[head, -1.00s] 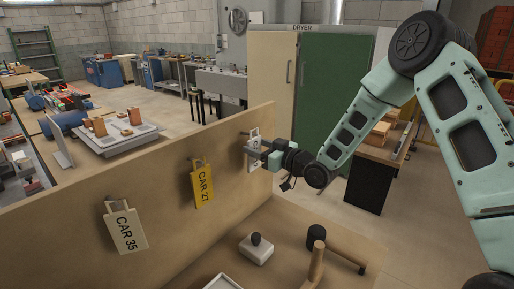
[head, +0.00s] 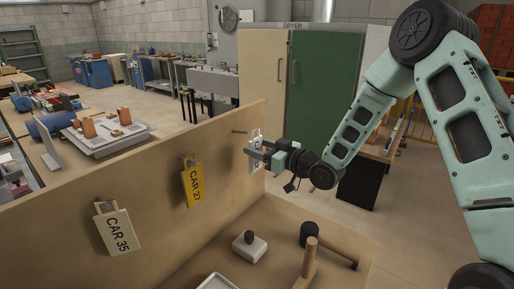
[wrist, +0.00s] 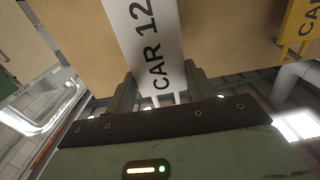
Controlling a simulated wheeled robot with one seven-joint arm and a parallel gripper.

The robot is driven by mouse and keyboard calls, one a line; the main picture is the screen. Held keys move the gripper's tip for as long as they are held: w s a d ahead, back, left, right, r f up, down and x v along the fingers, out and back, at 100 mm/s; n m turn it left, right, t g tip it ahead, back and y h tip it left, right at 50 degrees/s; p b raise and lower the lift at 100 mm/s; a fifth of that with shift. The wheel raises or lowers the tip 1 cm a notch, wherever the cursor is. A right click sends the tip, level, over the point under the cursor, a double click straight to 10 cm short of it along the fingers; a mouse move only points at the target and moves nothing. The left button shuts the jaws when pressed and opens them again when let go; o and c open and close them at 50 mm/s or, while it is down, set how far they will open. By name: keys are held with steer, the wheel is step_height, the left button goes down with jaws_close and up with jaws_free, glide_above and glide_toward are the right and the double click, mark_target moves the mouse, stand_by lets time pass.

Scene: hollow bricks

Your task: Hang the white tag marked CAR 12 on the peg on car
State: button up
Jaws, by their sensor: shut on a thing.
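The white tag marked CAR 12 (wrist: 152,45) is between the two fingers of my gripper (wrist: 160,92) in the wrist view. In the head view my gripper (head: 258,150) is shut on this tag (head: 253,163), near the far right end of a tan board (head: 150,170). A bare peg (head: 240,131) sticks out of the board just left of the tag's top. The tag looks apart from that peg, but its depth is hard to judge. I cannot tell which thing is the car.
A yellow CAR 27 tag (head: 192,184) and a cream CAR 35 tag (head: 117,230) hang on the board to the left. Below are a white block with a black knob (head: 249,246), a wooden-handled tool (head: 308,265) and a white tray (head: 217,282).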

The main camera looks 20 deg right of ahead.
mark_target(257, 145)
steer(key=shift+v, duration=1.6)
steer(key=shift+r, duration=0.15)
steer(key=shift+b+v, duration=0.6)
steer(key=shift+v, duration=2.4)
steer(key=shift+w, duration=0.15)
steer(key=w+d+f+m+t+h, duration=0.3)
steer(key=f+m+h, duration=0.3)
steer(key=f+h, duration=0.2)
steer(key=shift+w+d+m+h, duration=0.4)
steer(key=shift+w+h, duration=0.25)
steer(key=shift+h, duration=0.35)
